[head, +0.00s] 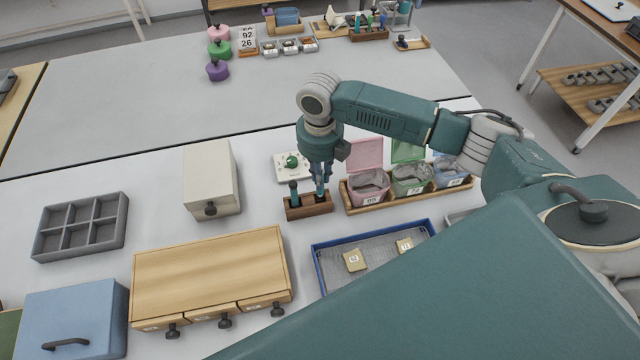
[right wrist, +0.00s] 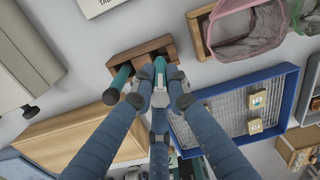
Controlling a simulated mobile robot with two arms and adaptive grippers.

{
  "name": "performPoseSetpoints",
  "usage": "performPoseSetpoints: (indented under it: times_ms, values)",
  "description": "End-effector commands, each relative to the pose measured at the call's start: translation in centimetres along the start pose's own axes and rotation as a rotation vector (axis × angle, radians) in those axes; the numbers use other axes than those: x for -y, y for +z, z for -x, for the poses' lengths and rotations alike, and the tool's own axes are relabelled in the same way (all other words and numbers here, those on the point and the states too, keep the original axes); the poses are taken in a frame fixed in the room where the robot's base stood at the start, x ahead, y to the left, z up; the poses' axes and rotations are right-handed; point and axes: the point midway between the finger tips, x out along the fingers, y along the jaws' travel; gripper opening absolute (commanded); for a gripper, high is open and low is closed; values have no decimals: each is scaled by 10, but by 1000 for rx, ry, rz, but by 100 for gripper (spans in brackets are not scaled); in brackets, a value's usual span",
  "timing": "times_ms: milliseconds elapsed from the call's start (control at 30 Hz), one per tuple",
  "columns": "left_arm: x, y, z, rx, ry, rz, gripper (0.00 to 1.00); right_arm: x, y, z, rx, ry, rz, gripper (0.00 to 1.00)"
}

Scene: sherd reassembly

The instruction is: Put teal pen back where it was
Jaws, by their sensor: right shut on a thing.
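My right gripper (head: 321,180) points down over the right part of a small wooden pen block (head: 309,210). In the right wrist view the right gripper (right wrist: 160,92) is shut on a teal pen (right wrist: 160,66), at the block's right slot. The fingers hide part of this pen, and I cannot tell how deep its lower end sits. A second, dark teal pen (head: 294,190) stands upright in the block's left part; it also shows in the right wrist view (right wrist: 118,84). My left gripper is not in view.
A wooden rack of lidded bins (head: 408,199) stands right of the block, a white card with a green piece (head: 291,166) behind it. A cream box (head: 209,175) is to the left. A blue-rimmed tray (head: 330,280) and a wooden drawer unit (head: 208,265) lie in front.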

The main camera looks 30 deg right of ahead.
Motion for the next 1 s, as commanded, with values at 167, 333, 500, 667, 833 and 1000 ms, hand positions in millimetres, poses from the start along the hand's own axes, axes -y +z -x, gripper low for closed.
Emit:
performPoseSetpoints:
  times_ms: [167, 333, 500, 667, 833, 1000]
  values:
    - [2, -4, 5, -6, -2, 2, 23, 0, -2, -21, -3, -1, 1, 0]
    - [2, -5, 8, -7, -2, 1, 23, 0, -1, -42, -1, 0, 0, 0]
    - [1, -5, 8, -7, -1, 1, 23, 0, 0, -46, 1, 0, 1, 0]
    - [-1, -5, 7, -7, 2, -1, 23, 0, 0, -46, 1, 0, 1, 0]
    - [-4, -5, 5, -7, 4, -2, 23, 0, -1, -52, 0, 0, 1, 0]
    - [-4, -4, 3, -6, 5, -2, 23, -1, -1, -56, 0, 0, 2, 16]
